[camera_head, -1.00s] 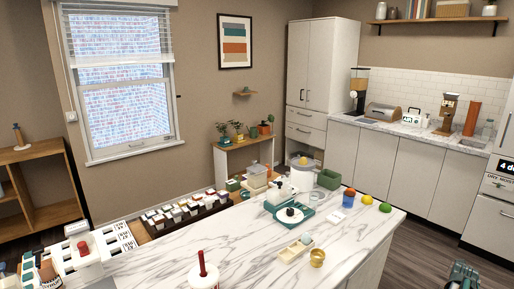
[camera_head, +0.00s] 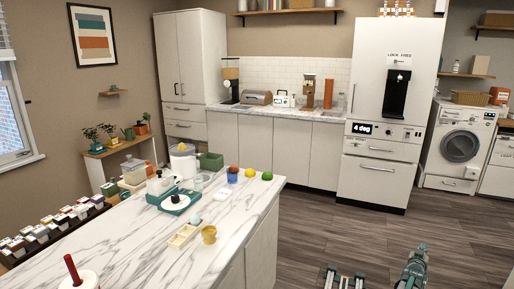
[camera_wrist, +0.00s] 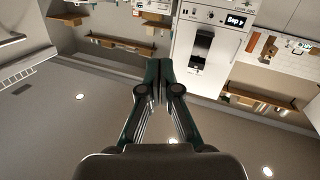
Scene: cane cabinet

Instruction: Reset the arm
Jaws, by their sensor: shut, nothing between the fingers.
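My gripper (camera_wrist: 157,78) shows in the wrist view with its two dark green fingers together and nothing between them. It is clear of any surface, and the room behind it appears upside down. In the head view, green and grey parts of my arm (camera_head: 413,268) show at the bottom right, above the wooden floor. I cannot make out the fingertips there.
A white fridge (camera_head: 385,165) and a washing machine (camera_head: 459,145) stand at the back right. The floor (camera_head: 320,215) between is clear.

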